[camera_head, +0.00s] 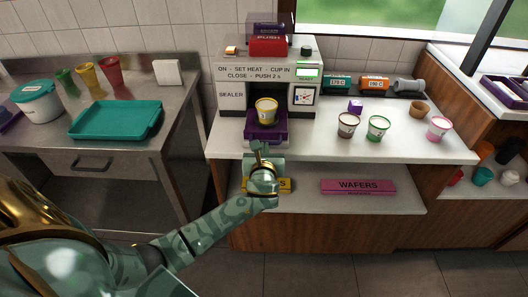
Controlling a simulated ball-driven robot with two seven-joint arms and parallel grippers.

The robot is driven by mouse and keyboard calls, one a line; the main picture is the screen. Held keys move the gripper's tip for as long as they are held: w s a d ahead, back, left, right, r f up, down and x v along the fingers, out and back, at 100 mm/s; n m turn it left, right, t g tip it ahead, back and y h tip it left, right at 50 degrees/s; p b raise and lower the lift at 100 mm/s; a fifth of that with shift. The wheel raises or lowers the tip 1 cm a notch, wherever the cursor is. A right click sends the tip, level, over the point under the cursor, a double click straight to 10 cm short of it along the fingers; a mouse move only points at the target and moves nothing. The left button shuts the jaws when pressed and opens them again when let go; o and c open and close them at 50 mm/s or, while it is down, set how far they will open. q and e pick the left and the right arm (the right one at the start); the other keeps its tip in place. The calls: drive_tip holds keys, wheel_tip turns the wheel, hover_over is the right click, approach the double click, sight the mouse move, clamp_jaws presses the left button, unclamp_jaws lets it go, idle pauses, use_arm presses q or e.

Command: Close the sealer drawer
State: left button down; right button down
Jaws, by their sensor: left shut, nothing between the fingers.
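The sealer (228,84) is a white machine with a red PUSH block on top, standing on the white counter. Its purple drawer (265,132) is pulled out at the front, below the opening. A yellow and white cup (266,111) stands upright in the drawer. My left gripper (259,149) is shut and empty, pointing up just in front of the drawer's lower front. I cannot tell whether its fingertips touch the drawer. My right gripper is not in view.
A brown cup (347,125), a green cup (377,128) and a pink cup (438,129) stand on the counter to the right, with a small purple cube (355,106). A WAFERS box (358,186) lies on the shelf below. A teal tray (116,119) sits on the left table.

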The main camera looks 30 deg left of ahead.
sight(265, 125)
use_arm(q)
drive_tip(key=x, duration=0.3)
drive_tip(key=r+b+x, duration=0.1)
drive_tip(key=x, duration=0.3)
drive_tip(key=r+b+x, duration=0.1)
drive_tip(key=x, duration=0.3)
drive_tip(key=shift+w+a, duration=0.2)
drive_tip(key=shift+w, duration=0.25)
drive_tip(key=shift+w+a+r, duration=0.1)
